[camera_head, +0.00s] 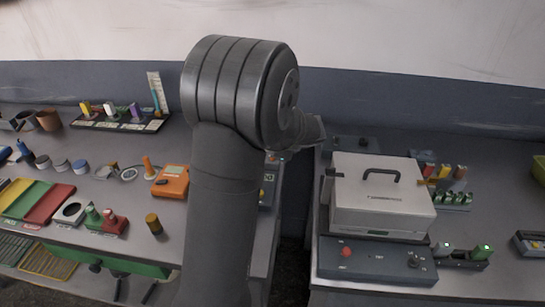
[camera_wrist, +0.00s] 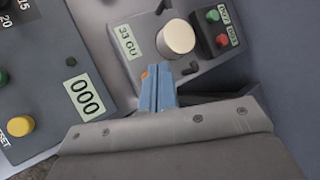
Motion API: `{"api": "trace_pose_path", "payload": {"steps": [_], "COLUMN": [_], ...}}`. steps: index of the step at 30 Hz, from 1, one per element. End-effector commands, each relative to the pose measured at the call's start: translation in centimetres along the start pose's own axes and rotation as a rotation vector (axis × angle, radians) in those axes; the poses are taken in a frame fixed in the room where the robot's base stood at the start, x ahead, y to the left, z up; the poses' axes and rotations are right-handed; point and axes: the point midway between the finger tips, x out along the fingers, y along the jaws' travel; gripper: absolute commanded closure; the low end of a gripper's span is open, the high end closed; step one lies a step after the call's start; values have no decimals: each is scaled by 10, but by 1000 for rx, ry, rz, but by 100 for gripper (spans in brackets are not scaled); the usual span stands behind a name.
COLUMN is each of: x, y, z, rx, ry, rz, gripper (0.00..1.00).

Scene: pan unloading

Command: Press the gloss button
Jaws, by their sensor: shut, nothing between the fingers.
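In the wrist view, a grey gloss meter (camera_wrist: 150,20) has a display label reading "33 GU" and a round cream disc (camera_wrist: 179,37). A small orange spot (camera_wrist: 146,73), perhaps a button, shows at the left edge of my fingers and is partly hidden. My gripper (camera_wrist: 165,72) is shut and empty, its blue fingers over the lower part of the meter. I cannot tell whether the tips touch it. In the head view my arm hides the gripper and most of that area.
In the wrist view, a counter box (camera_wrist: 60,60) with label "000" and a yellow button (camera_wrist: 20,126) lies left. A small box with red and green buttons (camera_wrist: 216,30) stands right of the disc. In the head view, a white case (camera_head: 380,205) stands on the right bench.

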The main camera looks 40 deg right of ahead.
Motion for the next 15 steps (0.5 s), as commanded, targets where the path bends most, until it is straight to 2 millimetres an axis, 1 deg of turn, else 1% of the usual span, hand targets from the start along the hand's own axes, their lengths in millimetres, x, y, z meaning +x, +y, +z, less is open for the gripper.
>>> {"api": "trace_pose_path", "payload": {"steps": [9, 15], "x": [-23, -30], "y": [-17, -22], "z": [17, 22], "rx": [-2, -1], "ry": [0, 1], "rz": [-2, -1], "gripper": [100, 100]}}
